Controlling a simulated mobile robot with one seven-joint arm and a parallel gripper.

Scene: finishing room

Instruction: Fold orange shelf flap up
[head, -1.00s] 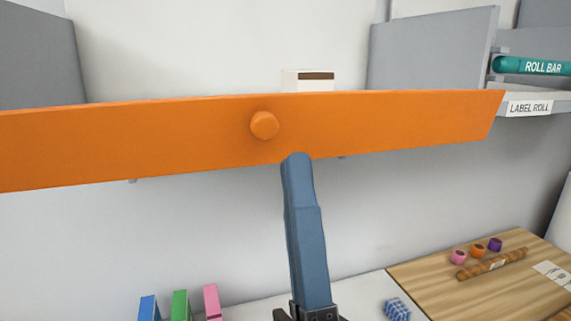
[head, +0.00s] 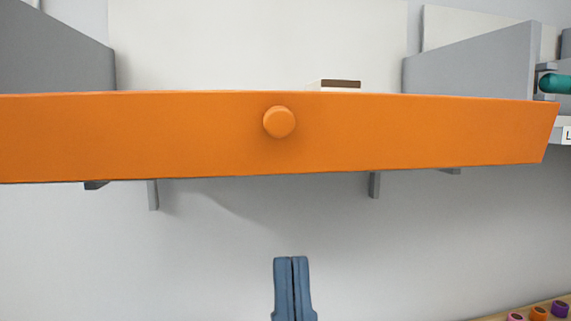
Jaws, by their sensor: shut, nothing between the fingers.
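The orange shelf flap (head: 400,132) spans nearly the whole width of the head view, its broad face toward me. A round orange knob (head: 279,122) sits near the middle of that face. My gripper (head: 291,260) is at the bottom centre, below the flap's lower edge and apart from it in the picture. Its two blue fingers are closed together with nothing between them. The flap's back side is hidden.
Grey brackets (head: 375,185) show under the flap. Grey side panels (head: 480,62) stand behind it. A white box with a brown stripe (head: 340,85) shows above the flap's edge. Small coloured rolls (head: 539,313) are at the lower right.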

